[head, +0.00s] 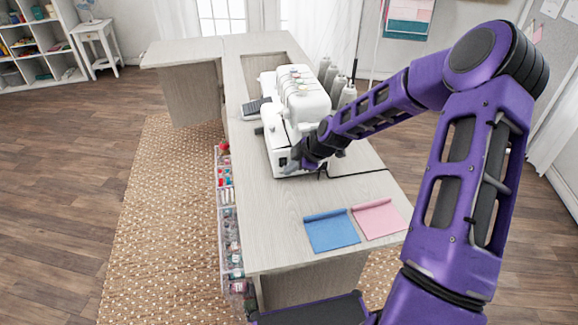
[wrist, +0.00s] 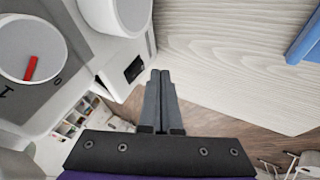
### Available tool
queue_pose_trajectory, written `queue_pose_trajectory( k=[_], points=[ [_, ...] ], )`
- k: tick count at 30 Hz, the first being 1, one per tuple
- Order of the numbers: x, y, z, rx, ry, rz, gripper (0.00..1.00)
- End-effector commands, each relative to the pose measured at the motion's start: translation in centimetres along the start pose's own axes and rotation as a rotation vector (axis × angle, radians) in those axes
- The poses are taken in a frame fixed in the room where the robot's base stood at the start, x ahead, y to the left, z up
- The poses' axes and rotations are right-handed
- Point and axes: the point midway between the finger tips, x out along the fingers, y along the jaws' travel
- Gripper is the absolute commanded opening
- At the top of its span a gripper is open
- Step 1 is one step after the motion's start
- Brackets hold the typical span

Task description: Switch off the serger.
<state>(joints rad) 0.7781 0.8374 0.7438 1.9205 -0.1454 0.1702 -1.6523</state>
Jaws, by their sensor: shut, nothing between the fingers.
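The serger (head: 281,137) is a white machine standing on the pale wooden cabinet top, with thread spools on top. In the wrist view the serger's white body (wrist: 85,50) fills the left side. A small black rocker switch (wrist: 134,68) sits on its lower side face; the switch also shows as a dark patch in the head view (head: 283,161). My gripper (wrist: 160,72) is shut and empty. Its fingertips are just right of the switch in the wrist view; I cannot tell whether they touch the serger. In the head view my gripper (head: 291,165) is at the serger's near end.
A blue cloth (head: 331,231) and a pink cloth (head: 379,218) lie on the near cabinet top (head: 275,225). Large grey cones (head: 337,88) stand behind the serger. A dial with a red mark (wrist: 31,68) is on the serger. Clear bins (head: 231,235) line the cabinet's left side.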

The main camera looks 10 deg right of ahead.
Motion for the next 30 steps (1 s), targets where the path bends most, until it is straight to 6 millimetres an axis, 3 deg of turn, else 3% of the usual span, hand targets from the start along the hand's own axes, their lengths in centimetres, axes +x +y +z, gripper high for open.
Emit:
queue_pose_trajectory(
  k=[7, 30],
  points=[
    [1.0, 1.5, 0.1, 0.0, 0.0, -0.002, 0.0],
    [1.1, 1.9, 0.1, 0.0, 0.001, 0.0, 0.0]
  ],
)
